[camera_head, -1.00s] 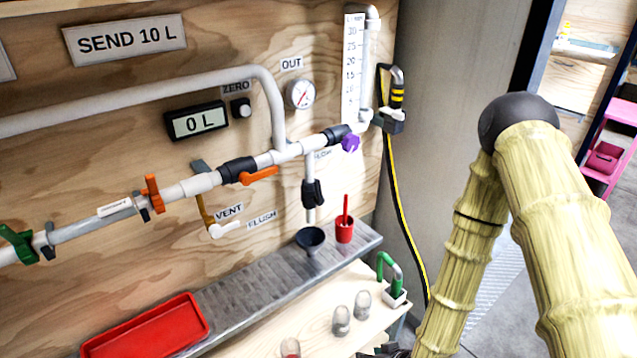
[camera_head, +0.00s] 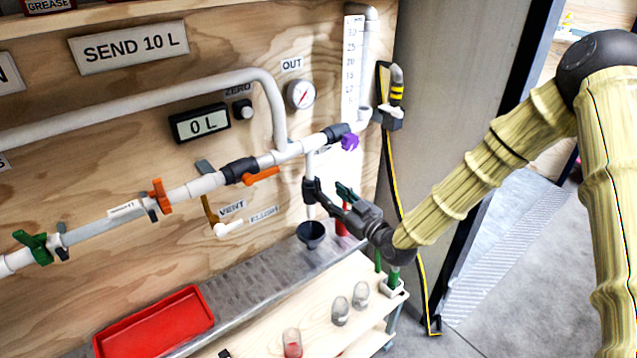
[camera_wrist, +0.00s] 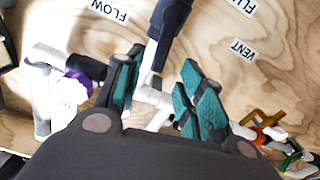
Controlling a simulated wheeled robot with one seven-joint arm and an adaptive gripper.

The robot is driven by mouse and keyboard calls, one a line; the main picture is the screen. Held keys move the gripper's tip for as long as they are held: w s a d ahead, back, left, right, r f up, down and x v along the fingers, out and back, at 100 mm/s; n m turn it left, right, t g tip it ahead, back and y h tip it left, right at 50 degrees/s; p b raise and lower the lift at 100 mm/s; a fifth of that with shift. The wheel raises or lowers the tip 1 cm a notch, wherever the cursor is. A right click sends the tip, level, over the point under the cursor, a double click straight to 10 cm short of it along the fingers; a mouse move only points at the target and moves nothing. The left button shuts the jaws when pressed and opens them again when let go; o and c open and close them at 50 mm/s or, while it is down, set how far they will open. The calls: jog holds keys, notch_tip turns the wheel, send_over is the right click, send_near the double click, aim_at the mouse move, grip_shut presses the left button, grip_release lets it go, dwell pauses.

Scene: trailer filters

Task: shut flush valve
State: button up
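The flush valve looks to be the dark valve (camera_head: 311,190) on the short white pipe that drops from the main line above the black funnel (camera_head: 311,234). In the wrist view its dark body (camera_wrist: 168,28) is at the top centre, just beyond my fingers. My gripper (camera_head: 336,198) is close on the right side of this valve. In the wrist view my gripper (camera_wrist: 160,88) is open, with teal-padded fingers apart and the white branch pipe (camera_wrist: 153,98) showing between them. I cannot tell whether the fingers touch the valve, or how its handle is turned.
The main line carries an orange-handled valve (camera_head: 262,176) and a purple knob (camera_head: 349,142) near my gripper. A red cup (camera_head: 342,224) stands partly hidden below it. Jars (camera_head: 341,311) stand on the bench, and a red tray (camera_head: 155,325) lies lower left. The display reads 0 L.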

aim_at(319, 186)
jog(key=p+x, duration=0.1)
jog(key=x, duration=0.6)
jog(key=shift+w+a+p, duration=0.1)
jog(key=shift+a+p, duration=0.05)
jog(key=shift+p, duration=0.25)
jog(key=shift+c, duration=0.2)
grip_shut()
